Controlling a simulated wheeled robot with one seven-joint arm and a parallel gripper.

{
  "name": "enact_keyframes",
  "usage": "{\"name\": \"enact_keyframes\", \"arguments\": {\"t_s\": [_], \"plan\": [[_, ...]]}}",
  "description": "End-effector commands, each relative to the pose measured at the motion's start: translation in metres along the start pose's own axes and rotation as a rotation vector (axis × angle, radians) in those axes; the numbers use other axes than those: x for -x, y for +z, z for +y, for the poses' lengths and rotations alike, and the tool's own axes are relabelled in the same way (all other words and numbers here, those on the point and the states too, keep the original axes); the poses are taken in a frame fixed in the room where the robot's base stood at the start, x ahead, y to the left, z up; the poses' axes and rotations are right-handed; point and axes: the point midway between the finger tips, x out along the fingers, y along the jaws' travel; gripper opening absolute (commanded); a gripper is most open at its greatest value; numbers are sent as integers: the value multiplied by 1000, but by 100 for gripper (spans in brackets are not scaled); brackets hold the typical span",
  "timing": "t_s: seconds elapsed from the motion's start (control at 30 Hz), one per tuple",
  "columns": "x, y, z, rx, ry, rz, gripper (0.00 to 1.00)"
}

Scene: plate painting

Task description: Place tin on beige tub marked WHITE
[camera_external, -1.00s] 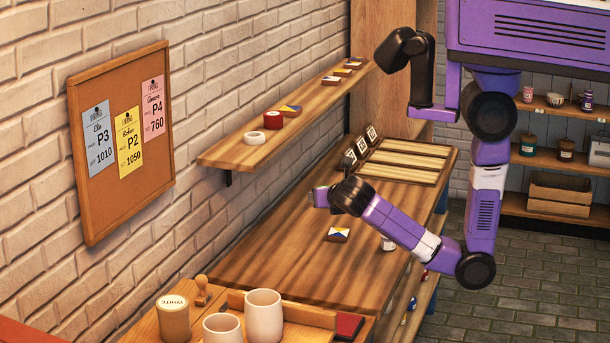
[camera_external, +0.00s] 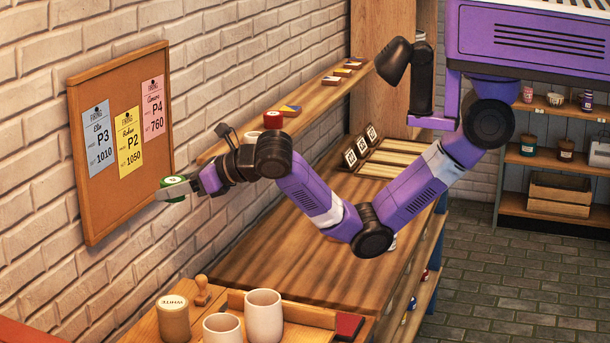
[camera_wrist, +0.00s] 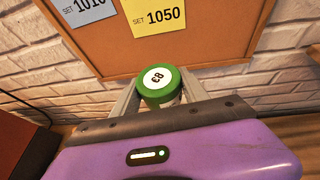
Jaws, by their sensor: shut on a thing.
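A green tin (camera_external: 174,188) with a white top label is held between the fingers of my gripper (camera_external: 190,190). It is in the air in front of the cork board's lower right corner in the external view. In the wrist view the tin (camera_wrist: 158,86) shows its label, which looks like "68" or "89", between the two fingers (camera_wrist: 158,95). The beige tub marked WHITE (camera_external: 174,320) stands upright on the front left of the table, well below the tin. Its top carries the lettering and looks bare.
A wooden stamp (camera_external: 202,290) stands just behind the tub. Two pale cups (camera_external: 263,316) (camera_external: 222,329) stand to its right, by a wooden tray (camera_external: 310,316). The cork board (camera_external: 100,215) hangs on the brick wall. A wall shelf (camera_external: 222,150) juts out behind my gripper.

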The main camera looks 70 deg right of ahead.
Motion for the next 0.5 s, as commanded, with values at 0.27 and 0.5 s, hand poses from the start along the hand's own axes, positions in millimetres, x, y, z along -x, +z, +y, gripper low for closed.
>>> {"name": "enact_keyframes", "arguments": {"t_s": [0.27,0.5], "plan": [[-4,-16,72,91,223,3,6],[-13,-44,78,107,262,8,6]]}}
